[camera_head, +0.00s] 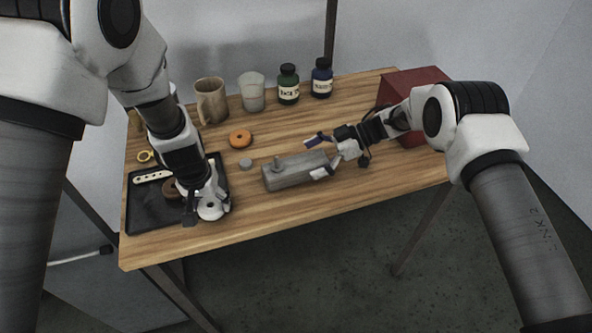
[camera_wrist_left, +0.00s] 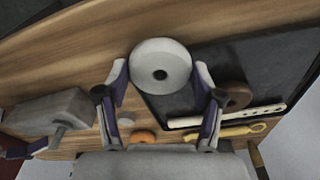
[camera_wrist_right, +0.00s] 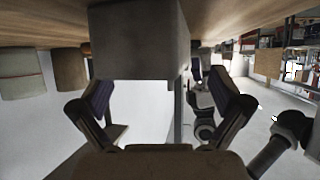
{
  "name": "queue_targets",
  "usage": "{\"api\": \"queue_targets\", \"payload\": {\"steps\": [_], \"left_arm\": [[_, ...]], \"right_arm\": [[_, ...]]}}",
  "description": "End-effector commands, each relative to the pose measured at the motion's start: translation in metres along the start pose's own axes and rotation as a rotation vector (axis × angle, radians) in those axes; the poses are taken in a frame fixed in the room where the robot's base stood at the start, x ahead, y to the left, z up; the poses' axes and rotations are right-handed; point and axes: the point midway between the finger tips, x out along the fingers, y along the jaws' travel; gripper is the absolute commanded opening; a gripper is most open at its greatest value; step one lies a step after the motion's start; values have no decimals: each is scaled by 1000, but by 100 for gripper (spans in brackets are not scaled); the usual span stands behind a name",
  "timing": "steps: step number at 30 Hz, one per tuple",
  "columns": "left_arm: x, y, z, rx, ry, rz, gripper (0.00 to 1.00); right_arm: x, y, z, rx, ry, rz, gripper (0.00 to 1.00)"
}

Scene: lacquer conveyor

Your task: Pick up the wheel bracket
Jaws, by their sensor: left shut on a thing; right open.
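The grey wheel bracket (camera_head: 292,172), a block with a short peg on top, lies on the wooden table at the centre. My right gripper (camera_head: 316,157) is open at its right end, with one finger on each side. The right wrist view shows the block (camera_wrist_right: 138,45) between the spread fingers (camera_wrist_right: 165,98); I cannot tell whether they touch it. My left gripper (camera_head: 203,211) is shut on a white wheel (camera_wrist_left: 160,62) with a centre hole, at the black tray's right front corner. The bracket also shows in the left wrist view (camera_wrist_left: 45,112).
The black tray (camera_head: 143,219) holds a white holed strip (camera_head: 152,177) and a brown ring. An orange ring (camera_head: 240,138) and small grey disc (camera_head: 246,164) lie behind the bracket. A mug (camera_head: 212,101), cup (camera_head: 251,93) and two bottles stand at the back; a red box (camera_head: 420,80) stands right.

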Motion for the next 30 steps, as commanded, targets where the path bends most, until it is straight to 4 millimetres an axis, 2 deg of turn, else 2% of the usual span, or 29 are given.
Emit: {"api": "queue_targets", "payload": {"steps": [1,4,10,11,12,14,18,19,30], "left_arm": [[2,0,0,0,0,0,26],[2,0,0,0,0,0,26],[2,0,0,0,0,0,26],[2,0,0,0,0,0,26],[2,0,0,0,0,0,26],[2,0,0,0,0,0,26],[2,0,0,0,0,0,26],[2,0,0,0,0,0,26],[1,0,0,0,0,0,26]], "right_arm": [[12,0,2,-1,-1,-3,100],[25,0,1,0,0,-2,100],[27,0,1,0,0,0,100],[27,0,1,0,0,0,93],[27,0,1,0,0,0,79],[27,0,1,0,0,0,57],[27,0,1,1,0,0,8],[27,0,1,1,-1,-1,0],[26,0,-1,0,0,-1,0]]}}
